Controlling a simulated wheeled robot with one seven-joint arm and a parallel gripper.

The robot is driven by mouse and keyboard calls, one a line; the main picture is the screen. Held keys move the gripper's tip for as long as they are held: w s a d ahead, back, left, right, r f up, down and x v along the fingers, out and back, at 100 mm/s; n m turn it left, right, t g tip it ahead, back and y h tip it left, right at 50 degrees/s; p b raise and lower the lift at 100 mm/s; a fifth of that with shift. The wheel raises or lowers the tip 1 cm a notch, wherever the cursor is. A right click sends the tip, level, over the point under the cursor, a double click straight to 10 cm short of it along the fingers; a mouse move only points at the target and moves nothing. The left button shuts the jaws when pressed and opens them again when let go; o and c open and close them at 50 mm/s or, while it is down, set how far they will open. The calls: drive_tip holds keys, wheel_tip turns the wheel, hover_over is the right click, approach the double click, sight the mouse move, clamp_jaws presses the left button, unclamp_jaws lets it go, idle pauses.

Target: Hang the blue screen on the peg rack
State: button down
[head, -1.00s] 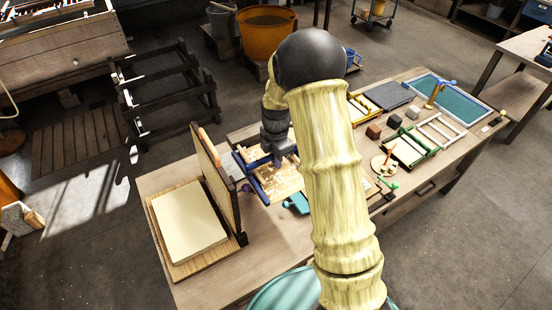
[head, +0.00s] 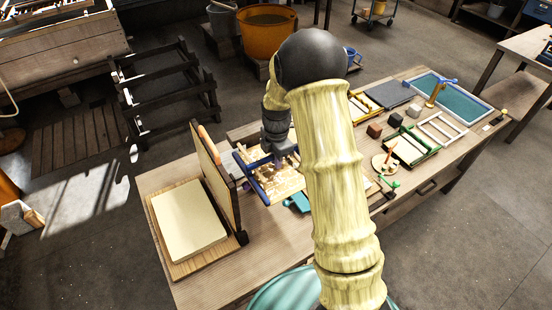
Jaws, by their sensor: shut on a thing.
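The blue screen (head: 251,180), a blue-edged frame with a pale tan face, is on the table's left half, just right of an upright board. My gripper (head: 279,161) points down at its far side and is shut on it. The fingertips are small, and my arm hides the screen's right part. I cannot tell whether the screen touches the table. No peg rack can be made out with certainty; the upright board (head: 226,187), with an orange piece at its top, stands close to the screen's left.
A cream slab (head: 188,226) on a wooden board lies left of the upright board. A teal piece (head: 298,202) lies near the screen. Several frames and blocks, including a green-edged frame (head: 425,157), crowd the table's right. A dark slatted rack (head: 165,95) stands on the floor behind.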

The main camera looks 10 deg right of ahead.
drive_tip(key=shift+f, duration=0.1)
drive_tip(key=c, duration=1.4)
unclamp_jaws()
wheel_tip(320, 180, up, 18)
drive_tip(key=b, duration=0.4)
drive_tip(key=shift+f, duration=0.25)
drive_tip(key=s+f+m+t, duration=0.1)
drive_tip(key=s+f+m, duration=0.2)
drive_tip(key=s+m, duration=0.3)
drive_tip(key=s+f+m, duration=0.4)
drive_tip(key=s+m, duration=0.3)
drive_tip(key=m, duration=0.1)
drive_tip(key=s+d+f+m+t, duration=0.1)
drive_tip(key=s+f+m, duration=0.3)
drive_tip(key=s+m, duration=0.3)
drive_tip(key=shift+s+m+t+b, duration=0.15)
drive_tip(key=shift+m+t+b, duration=0.15)
drive_tip(key=shift+b, duration=0.15)
drive_tip(key=shift+d, duration=0.1)
